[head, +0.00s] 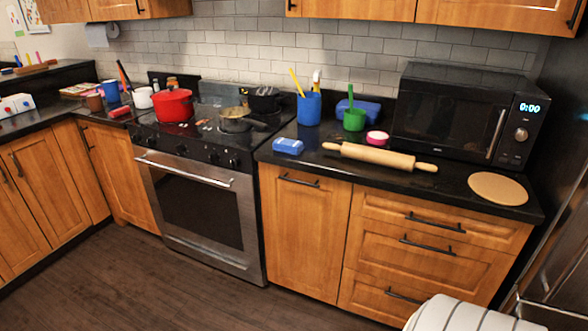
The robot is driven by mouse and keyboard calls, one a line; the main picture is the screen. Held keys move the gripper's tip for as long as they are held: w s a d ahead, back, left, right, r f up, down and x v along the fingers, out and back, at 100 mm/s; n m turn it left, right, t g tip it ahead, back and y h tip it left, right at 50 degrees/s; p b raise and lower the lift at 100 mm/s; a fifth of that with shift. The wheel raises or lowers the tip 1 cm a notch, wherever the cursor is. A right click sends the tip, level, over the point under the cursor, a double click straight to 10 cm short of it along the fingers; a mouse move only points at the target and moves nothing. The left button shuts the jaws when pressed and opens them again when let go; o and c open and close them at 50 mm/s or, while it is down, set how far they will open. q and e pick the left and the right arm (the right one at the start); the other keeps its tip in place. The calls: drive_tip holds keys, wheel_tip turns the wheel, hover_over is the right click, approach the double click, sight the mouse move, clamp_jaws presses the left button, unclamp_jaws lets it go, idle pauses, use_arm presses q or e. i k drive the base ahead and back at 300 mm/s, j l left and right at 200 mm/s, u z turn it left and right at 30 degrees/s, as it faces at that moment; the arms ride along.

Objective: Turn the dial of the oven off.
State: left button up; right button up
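The oven (200,200) is built into a steel and black range against the back wall, left of the middle in the head view. Its door is shut, with a horizontal handle (183,170) across the top. Several dark dials, among them one near the middle (182,149), line the black front panel above the door. They are too small and dark to tell which dial is the oven's or how it is turned. Neither of my grippers is in view, and nothing touches the dials.
A red pot (174,106) and a pan (236,122) stand on the cooktop. A rolling pin (380,156) and a microwave (455,115) are on the right counter. The floor (130,275) before the oven looks clear. A striped white object (460,315) is cut off at bottom right.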

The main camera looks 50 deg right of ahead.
sight(180, 148)
drive_tip(key=i+j+z, duration=0.1)
drive_tip(key=z, duration=0.3)
drive_tip(key=i+j+z, duration=0.15)
drive_tip(key=z, duration=0.25)
drive_tip(key=i+j+z, duration=0.2)
drive_tip(key=z, duration=0.15)
drive_tip(key=i+j+z, duration=0.2)
drive_tip(key=z, duration=0.2)
